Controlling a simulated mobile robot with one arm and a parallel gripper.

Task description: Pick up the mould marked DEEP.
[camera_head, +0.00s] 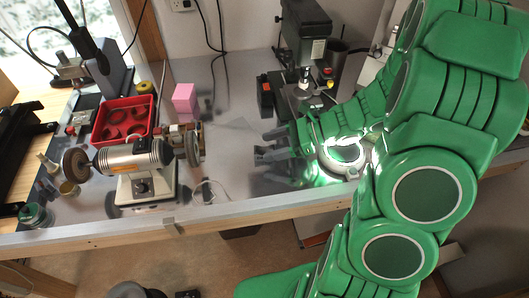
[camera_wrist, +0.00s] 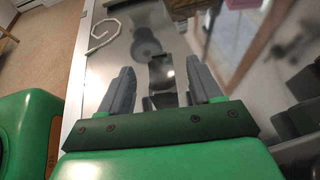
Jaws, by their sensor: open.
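I cannot read the mark DEEP anywhere, and I cannot tell which thing is the mould. My gripper (camera_head: 260,146) is low over the metal bench top, right of the bench grinder, with its fingers pointing left. In the wrist view my gripper (camera_wrist: 160,67) is open, its two grey fingers spread.
A bench grinder (camera_head: 135,158), a red tray (camera_head: 124,119) with dark rings and a pink block (camera_head: 185,98) stand left of my gripper. A grey drill-press-like machine (camera_head: 305,38) stands behind.

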